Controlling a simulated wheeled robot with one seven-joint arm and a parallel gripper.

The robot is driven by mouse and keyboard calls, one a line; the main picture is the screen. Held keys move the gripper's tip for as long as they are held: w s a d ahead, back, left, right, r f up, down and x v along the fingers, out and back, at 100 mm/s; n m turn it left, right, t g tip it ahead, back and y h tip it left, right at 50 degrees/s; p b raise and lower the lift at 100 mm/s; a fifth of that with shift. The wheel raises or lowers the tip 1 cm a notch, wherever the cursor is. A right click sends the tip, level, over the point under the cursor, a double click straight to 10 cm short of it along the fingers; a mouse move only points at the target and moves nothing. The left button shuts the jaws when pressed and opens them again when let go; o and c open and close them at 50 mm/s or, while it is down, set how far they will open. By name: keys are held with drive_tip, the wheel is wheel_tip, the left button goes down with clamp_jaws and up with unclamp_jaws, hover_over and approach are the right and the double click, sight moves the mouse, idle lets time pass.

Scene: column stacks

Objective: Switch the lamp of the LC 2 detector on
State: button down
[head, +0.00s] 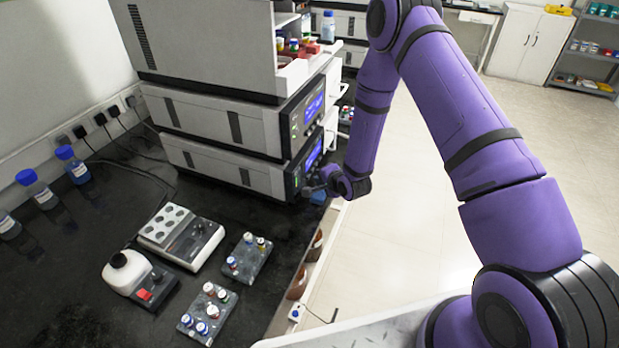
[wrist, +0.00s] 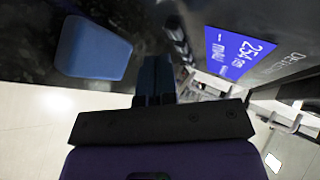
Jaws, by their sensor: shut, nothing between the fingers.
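The stack of grey instruments (head: 225,165) stands on the black bench. Its two lower units have lit blue displays on their front faces, at the upper one (head: 314,107) and the lower one (head: 313,155). My gripper (head: 308,190) is at the lower front of the bottom unit, its fingers shut and empty. In the wrist view the shut fingers (wrist: 154,75) point towards the dark front panel, and a display (wrist: 235,52) showing "254" lies to their right beside partly cut-off "DETEC" lettering. No LC 2 label or lamp switch can be made out; contact with the panel cannot be told.
A blue flat item (head: 318,198) lies near the bench edge below my gripper; a blue block (wrist: 92,48) shows left of the fingers. Vial racks (head: 248,258), a white mixer (head: 138,277) and a block heater (head: 180,236) stand nearer. Open floor lies right of the bench.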

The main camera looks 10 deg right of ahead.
idle(0.3)
drive_tip(key=shift+s+d, duration=0.75)
drive_tip(key=shift+d, duration=0.3)
drive_tip(key=shift+s+d, duration=0.75)
drive_tip(key=shift+d, duration=0.25)
